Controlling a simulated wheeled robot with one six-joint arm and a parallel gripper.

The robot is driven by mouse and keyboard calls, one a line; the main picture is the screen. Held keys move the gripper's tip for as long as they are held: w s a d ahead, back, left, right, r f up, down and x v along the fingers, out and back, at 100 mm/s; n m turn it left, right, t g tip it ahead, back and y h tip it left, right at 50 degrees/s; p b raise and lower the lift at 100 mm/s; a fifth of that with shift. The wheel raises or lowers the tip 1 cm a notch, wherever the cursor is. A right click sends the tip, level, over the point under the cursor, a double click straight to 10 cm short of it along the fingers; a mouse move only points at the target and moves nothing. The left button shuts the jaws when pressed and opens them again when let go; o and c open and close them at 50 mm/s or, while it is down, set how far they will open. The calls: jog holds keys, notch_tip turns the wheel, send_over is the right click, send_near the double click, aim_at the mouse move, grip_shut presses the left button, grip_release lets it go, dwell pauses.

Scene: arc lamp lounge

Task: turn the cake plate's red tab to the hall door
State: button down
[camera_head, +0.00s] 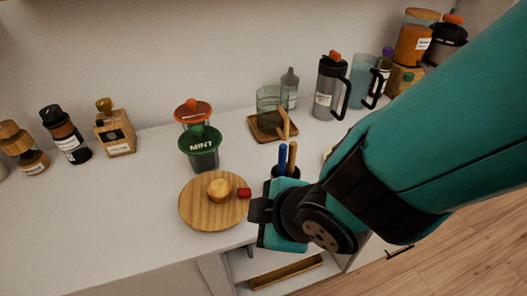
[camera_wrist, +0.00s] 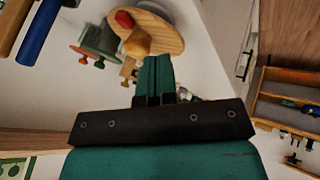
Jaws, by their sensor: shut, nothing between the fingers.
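The cake plate (camera_head: 196,215) is a round wooden disc on the white counter. A small round tan cake (camera_head: 219,190) sits on it. Its red tab (camera_head: 244,192) is at the plate's right edge in the head view. In the wrist view the plate (camera_wrist: 160,27), the cake (camera_wrist: 137,43) and the red tab (camera_wrist: 124,19) show at the top. My gripper (camera_wrist: 157,62) is shut and empty, its teal fingers together and pointing towards the plate. The head view shows it just right of the plate, near the tab; whether it touches is unclear. I see no hall door.
A green mint jar (camera_head: 200,150) stands behind the plate. A dark holder with a blue-handled tool (camera_head: 282,160) stands close to my gripper. Glassware on a wooden tray (camera_head: 265,122) is further back. Bottles line the left back; the left front counter (camera_head: 90,230) is clear.

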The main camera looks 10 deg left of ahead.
aim_at(248, 194)
jog(key=x, duration=0.7)
jog(key=shift+w+f, duration=0.1)
jog(key=shift+f, duration=0.1)
jog(key=w, duration=0.1)
jog(key=w+a+p, duration=0.1)
jog(key=shift+w, duration=0.25)
jog(key=shift+w+a, duration=0.2)
jog(key=shift+w, duration=0.55)
jog(key=shift+w+f+b, duration=0.1)
jog(key=shift+w+b, duration=0.25)
jog(key=shift+w, duration=0.7)
